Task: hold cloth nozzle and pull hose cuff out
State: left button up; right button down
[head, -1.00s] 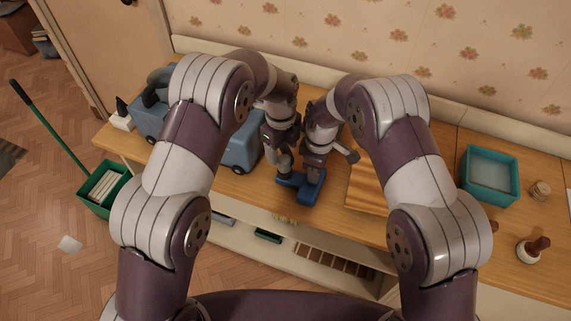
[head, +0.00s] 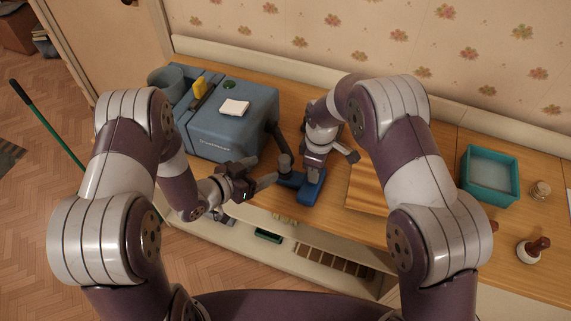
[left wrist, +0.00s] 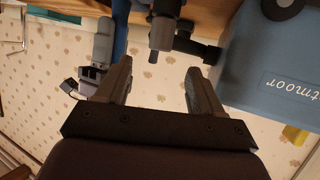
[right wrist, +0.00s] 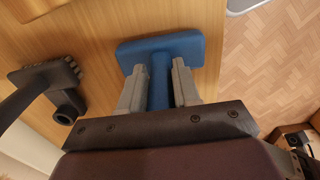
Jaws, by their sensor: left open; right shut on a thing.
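The dark hose cuff (head: 284,164) is on a hose from the blue-grey machine (head: 240,132). In the right wrist view the cuff (right wrist: 64,107) is apart from the nozzle, its round end showing. My left gripper (head: 257,172) is open and empty, left of the cuff. The left wrist view shows the cuff (left wrist: 163,32) beyond its fingers.
A yellow block (head: 199,87) and a white pad (head: 234,107) sit on the machine. A wooden board (head: 365,190) lies right of the nozzle. The bench's front edge is close below.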

aim_at(288, 158)
pick_arm(q)
jog(key=x, duration=1.1)
jog(key=shift+w+d+f, duration=0.1)
jog(key=shift+w+f, duration=0.05)
grip_shut()
